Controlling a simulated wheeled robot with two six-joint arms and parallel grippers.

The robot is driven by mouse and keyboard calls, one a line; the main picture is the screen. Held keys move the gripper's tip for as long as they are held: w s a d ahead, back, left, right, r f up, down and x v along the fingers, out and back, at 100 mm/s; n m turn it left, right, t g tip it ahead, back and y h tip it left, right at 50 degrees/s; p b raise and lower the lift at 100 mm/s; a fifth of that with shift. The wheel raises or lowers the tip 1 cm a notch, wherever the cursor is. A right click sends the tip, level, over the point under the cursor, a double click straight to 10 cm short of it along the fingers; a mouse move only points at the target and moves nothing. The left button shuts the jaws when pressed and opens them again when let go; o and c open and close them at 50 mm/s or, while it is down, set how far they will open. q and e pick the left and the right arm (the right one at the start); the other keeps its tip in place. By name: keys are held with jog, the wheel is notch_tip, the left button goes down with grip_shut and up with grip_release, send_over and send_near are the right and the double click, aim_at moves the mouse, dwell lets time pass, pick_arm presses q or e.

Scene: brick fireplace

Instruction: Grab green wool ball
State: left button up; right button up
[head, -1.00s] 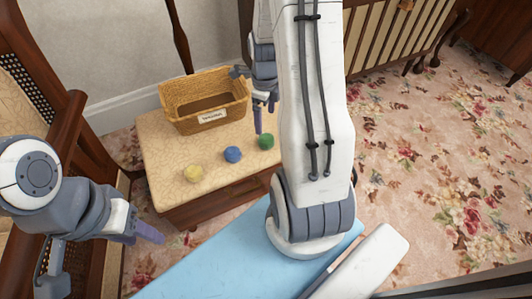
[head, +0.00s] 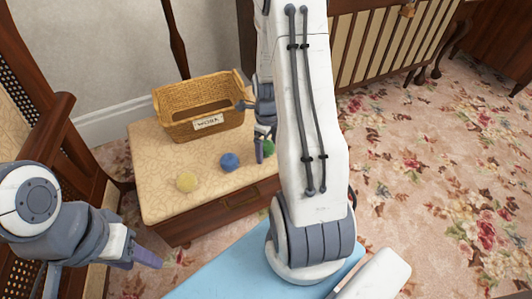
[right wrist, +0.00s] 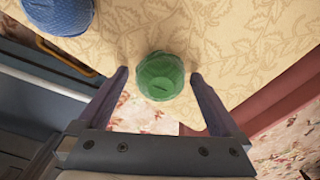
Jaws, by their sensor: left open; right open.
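The green wool ball (head: 269,147) lies near the right end of the small cabinet's cushioned top, partly hidden by my right gripper. In the right wrist view the green ball (right wrist: 160,76) sits just beyond and between the two open fingertips of my right gripper (right wrist: 158,78). My right gripper (head: 263,143) points down at the ball. I cannot tell whether a finger touches it. My left gripper (head: 147,258) is open and empty at the lower left, away from the cabinet top.
A wooden chair (head: 50,110) is at the left. Carpet (head: 440,160) lies open at the right.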

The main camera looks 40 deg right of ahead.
jog(key=shift+f, duration=0.15)
jog(key=shift+c, duration=0.3)
jog(key=c, duration=1.3)
